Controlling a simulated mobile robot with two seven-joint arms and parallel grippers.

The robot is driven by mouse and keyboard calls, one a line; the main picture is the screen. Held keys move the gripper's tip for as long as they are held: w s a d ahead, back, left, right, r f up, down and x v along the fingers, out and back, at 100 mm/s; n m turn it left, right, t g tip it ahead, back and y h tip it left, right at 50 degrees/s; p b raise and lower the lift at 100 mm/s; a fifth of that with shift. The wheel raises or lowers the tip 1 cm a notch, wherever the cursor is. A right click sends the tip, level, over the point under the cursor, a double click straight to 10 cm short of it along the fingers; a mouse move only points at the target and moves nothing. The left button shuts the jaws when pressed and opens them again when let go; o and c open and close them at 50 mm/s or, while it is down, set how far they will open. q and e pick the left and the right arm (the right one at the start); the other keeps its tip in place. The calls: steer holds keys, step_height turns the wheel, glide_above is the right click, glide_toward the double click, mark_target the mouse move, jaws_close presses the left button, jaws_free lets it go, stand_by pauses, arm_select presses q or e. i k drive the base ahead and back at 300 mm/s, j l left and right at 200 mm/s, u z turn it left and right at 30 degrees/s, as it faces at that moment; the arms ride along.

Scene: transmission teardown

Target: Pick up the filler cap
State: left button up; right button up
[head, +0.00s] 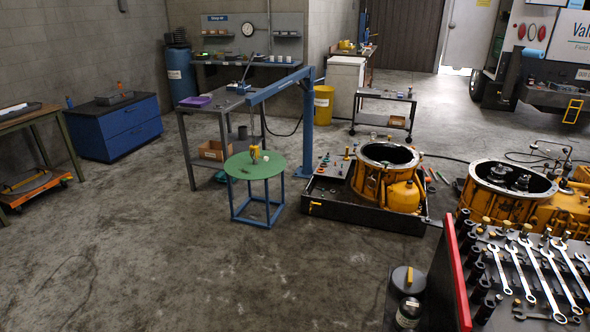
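I cannot single out the filler cap; several small parts too small to identify lie in and around the black tray (365,216). A yellow transmission housing (368,182) with an open top stands in that tray. A second open yellow housing (480,202) stands to its right. Neither of my grippers is in view.
A green round table (240,168) stands under a blue hoist arm (275,88) with a yellow hook block (254,153). A rack of wrenches (510,275) and a dark canister (406,283) fill the lower right. The floor at left and centre front is clear.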

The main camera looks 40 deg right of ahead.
mark_target(404, 281)
steer(key=i+z, duration=0.35)
steer(key=i, duration=0.2)
steer(key=i+j+z, duration=0.35)
steer(key=i, duration=0.2)
steer(key=i+z, duration=0.2)
steer(key=z, duration=0.25)
steer(key=i+z, duration=0.15)
steer(key=z, duration=0.3)
steer(key=i+j+z, duration=0.1)
steer(key=z, duration=0.35)
steer(key=i+j+z, duration=0.1)
steer(key=z, duration=0.3)
steer(key=i+j+z, duration=0.2)
steer(key=z, duration=0.15)
steer(key=i+j+z, duration=0.25)
steer(key=z, duration=0.15)
steer(key=i, duration=0.05)
